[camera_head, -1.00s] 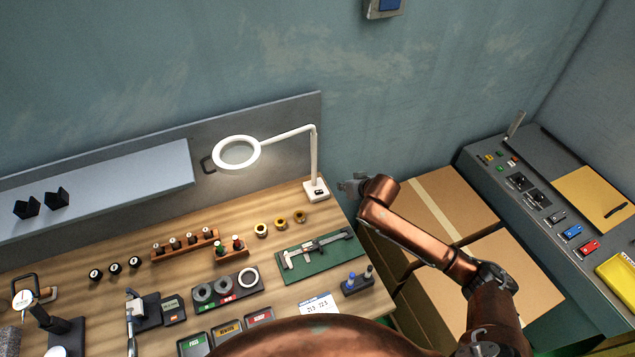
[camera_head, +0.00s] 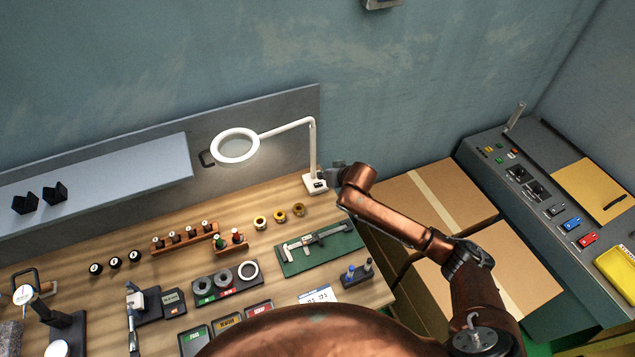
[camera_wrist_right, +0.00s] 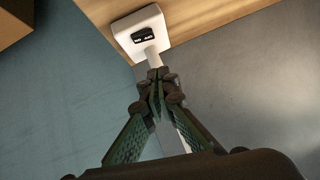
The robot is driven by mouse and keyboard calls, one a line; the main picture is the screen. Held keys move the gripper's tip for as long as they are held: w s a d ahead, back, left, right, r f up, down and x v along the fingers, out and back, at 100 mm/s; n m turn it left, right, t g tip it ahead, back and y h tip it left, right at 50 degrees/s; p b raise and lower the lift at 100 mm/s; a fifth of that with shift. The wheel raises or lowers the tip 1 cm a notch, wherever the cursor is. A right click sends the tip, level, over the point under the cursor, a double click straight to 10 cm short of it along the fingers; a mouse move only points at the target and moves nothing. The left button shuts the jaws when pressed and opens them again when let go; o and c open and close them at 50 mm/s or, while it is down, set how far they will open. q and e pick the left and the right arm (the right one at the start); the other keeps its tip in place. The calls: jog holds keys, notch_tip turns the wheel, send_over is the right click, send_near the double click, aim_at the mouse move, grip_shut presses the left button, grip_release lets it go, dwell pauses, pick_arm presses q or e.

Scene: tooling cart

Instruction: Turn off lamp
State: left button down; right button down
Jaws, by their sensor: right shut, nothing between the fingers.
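The white ring lamp (camera_head: 236,146) stands at the back right of the wooden bench, its ring glowing at the end of a bent arm. Its square base (camera_head: 315,184) carries a small black switch. In the right wrist view the base (camera_wrist_right: 150,22) shows at the top with a black two-part switch (camera_wrist_right: 143,36). My right gripper (camera_head: 337,170) is beside the base, at its right, in the head view. In the right wrist view its fingertips (camera_wrist_right: 157,76) are together and empty, just short of the base and in front of the lamp's post. My left gripper is not in view.
A grey panel (camera_head: 285,115) rises behind the lamp.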

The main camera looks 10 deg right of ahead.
aim_at(318, 186)
jog(key=x, duration=0.3)
jog(key=shift+w+a+f, duration=0.1)
jog(key=shift+w, duration=0.05)
jog(key=f, duration=0.2)
jog(key=shift+s+a+f, duration=0.15)
jog(key=shift+s+f, duration=0.05)
jog(key=shift+f, duration=0.05)
jog(key=shift+a+f, duration=0.15)
jog(key=shift+f, duration=0.45)
jog(key=shift+a+f+h+p, duration=0.1)
jog(key=shift+f+h+p, duration=0.2)
jog(key=shift+p, duration=0.15)
